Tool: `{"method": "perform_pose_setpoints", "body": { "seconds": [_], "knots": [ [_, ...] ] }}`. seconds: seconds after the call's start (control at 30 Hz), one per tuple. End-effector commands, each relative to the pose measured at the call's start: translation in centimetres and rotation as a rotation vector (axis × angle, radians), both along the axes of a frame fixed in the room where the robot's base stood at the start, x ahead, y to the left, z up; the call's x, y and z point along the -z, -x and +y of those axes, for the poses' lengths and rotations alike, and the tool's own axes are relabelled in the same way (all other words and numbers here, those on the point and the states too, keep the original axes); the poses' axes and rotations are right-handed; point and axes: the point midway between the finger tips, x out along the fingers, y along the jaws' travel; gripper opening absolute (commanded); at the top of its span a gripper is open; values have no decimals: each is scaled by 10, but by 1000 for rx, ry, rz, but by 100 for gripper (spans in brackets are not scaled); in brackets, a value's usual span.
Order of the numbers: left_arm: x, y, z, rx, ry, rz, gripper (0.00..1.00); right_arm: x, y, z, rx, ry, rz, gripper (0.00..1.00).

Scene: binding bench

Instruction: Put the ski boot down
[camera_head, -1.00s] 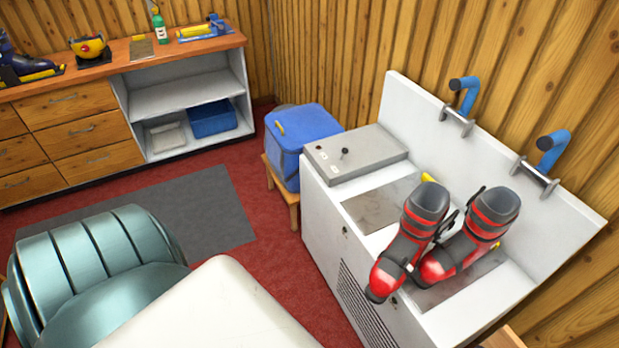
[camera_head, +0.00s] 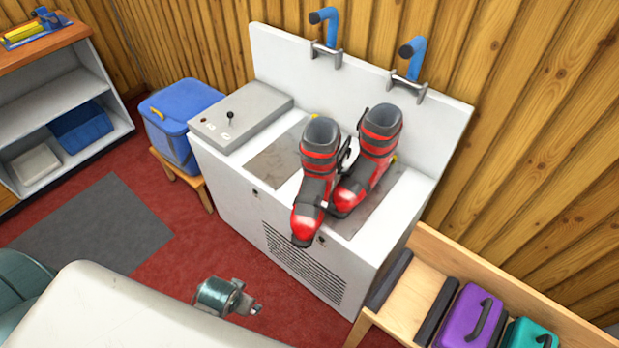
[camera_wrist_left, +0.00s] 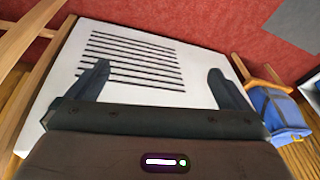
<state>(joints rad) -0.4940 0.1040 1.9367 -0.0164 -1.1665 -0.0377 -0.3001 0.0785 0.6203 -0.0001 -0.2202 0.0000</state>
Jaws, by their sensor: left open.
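Two red and black ski boots stand side by side on the white bench (camera_head: 273,153). The left boot (camera_head: 318,168) has its red toe out over the bench's front edge. The right boot (camera_head: 376,145) stands just beside it, partly behind its buckles. My left gripper (camera_head: 250,302) is low in front of the bench, apart from both boots. In the left wrist view its two fingers (camera_wrist_left: 158,84) are spread wide with nothing between them, facing the bench's slatted front (camera_wrist_left: 130,60). My right gripper is not in view.
Blue-handled clamps (camera_head: 325,35) rise at the bench's back. A blue cooler (camera_head: 180,120) on a stool stands left. A wooden rack (camera_head: 410,300) with purple and teal cases stands right.

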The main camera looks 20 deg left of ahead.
Motion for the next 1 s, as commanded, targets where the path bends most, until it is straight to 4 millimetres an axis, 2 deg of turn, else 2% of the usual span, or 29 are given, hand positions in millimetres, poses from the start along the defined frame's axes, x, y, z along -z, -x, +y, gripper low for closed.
{"method": "perform_pose_setpoints", "body": {
  "seconds": [0.03, 0.2, 0.3, 0.57, 0.7, 0.87, 1.0],
  "knots": [
    [-25, -5, -2, 21, -12, -24, 100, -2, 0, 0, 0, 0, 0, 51],
    [-98, -30, -1, 182, -133, -130, 100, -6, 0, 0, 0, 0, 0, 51],
    [-121, -49, 3, 311, -248, -191, 100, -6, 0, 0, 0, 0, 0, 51],
    [-159, -109, 11, 689, -659, -302, 100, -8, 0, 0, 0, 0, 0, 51],
    [-176, -151, 8, 964, -1000, -308, 100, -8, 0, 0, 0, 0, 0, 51],
    [-191, -199, -14, 1291, -1445, -242, 100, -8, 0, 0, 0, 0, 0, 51],
    [-200, -233, -46, 1541, -1835, -137, 100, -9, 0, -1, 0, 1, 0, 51]
  ]
}}
